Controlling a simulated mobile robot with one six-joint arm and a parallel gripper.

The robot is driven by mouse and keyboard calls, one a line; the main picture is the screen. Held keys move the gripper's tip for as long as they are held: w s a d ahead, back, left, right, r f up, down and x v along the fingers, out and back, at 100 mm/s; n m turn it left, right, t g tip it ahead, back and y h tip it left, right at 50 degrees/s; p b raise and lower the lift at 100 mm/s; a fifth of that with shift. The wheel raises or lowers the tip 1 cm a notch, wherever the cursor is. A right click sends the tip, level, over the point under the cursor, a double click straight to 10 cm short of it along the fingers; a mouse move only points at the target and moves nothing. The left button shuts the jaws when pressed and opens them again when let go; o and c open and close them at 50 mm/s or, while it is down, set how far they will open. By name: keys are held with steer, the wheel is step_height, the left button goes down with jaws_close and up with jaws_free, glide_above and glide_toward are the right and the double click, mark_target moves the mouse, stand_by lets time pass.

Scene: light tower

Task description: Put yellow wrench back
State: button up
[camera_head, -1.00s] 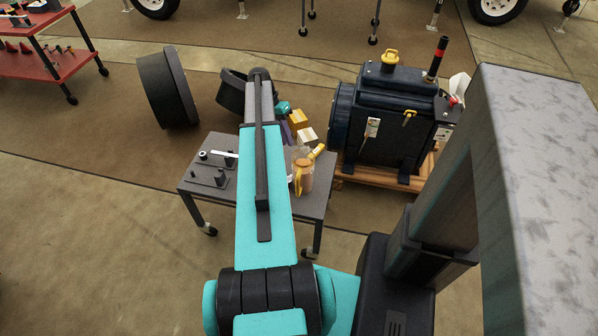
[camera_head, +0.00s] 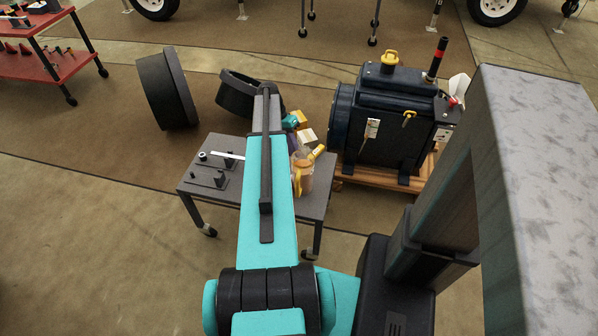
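A grey work table (camera_head: 312,208) stands at the centre, partly covered by my teal arm. No yellow wrench can be told for sure. A yellow-handled tool (camera_head: 318,152) leans out of an orange-brown, cup-like container (camera_head: 305,172) on the table. A yellow curved piece (camera_head: 297,182) shows at that container's left side. My gripper's fingers are hidden behind my arm, so I cannot see whether they hold anything. A small teal part, likely my wrist, shows just right of my arm's far end.
A black holder with a light-coloured tool (camera_head: 228,155) sits on the table's left. Small boxes (camera_head: 307,136) lie at its back right. A dark blue engine (camera_head: 385,125) on a wooden pallet stands right.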

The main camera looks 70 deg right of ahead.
steer(key=shift+x, duration=1.45)
steer(key=shift+d+x, duration=0.15)
steer(key=shift+x, duration=1.15)
steer(key=shift+d+x, duration=0.1)
steer(key=shift+x, duration=1.2)
steer(key=shift+c, duration=0.5)
jaws_close()
